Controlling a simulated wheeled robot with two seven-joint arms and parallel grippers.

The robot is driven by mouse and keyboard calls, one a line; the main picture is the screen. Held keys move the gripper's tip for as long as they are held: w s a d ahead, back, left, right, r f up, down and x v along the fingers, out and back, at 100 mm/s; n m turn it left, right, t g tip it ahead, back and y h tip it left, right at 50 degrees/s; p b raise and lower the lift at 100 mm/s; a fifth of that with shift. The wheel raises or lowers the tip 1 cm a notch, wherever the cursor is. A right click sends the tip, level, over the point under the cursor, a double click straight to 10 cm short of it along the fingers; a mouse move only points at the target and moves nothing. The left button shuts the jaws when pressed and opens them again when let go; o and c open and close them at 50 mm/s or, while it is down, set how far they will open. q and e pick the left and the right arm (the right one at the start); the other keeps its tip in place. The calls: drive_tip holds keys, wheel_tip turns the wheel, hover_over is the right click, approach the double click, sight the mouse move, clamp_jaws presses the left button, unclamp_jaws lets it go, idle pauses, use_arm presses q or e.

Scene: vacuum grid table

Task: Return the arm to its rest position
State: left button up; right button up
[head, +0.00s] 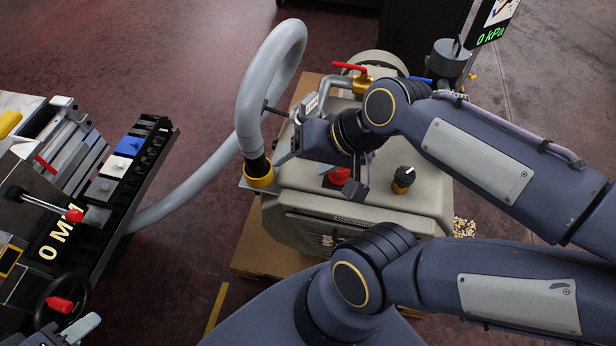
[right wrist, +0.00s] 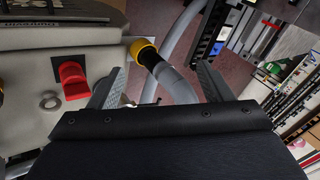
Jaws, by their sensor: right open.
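My right arm comes in from the right in the head view, bent over the beige vacuum pump (head: 420,205). Its right gripper (head: 318,172) hangs above the top of the pump, beside the grey hose's yellow collar. In the right wrist view the two fingers of the right gripper (right wrist: 158,84) stand wide apart. Nothing is held between them. The yellow collar (right wrist: 143,48) and grey hose (right wrist: 178,84) show beyond the fingers; I cannot tell whether a finger touches them. My left gripper is out of view.
The grey hose (head: 262,80) arches up from the pump near the gripper. A red switch (head: 339,176), a black knob (head: 403,179) and a red-handled valve (head: 350,67) crowd the pump top. The grid table (head: 100,235) stands at left. Open floor (head: 150,45) lies behind.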

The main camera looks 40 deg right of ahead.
drive_tip(key=s+n, duration=0.1)
drive_tip(key=s+a+f+n, duration=0.1)
drive_tip(key=n, duration=0.3)
drive_tip(key=shift+s+a+f, duration=0.25)
drive_tip(key=shift+s+a, duration=0.15)
wheel_tip(320, 180, up, 10)
drive_tip(key=p, duration=1)
drive_tip(key=shift+r, duration=0.15)
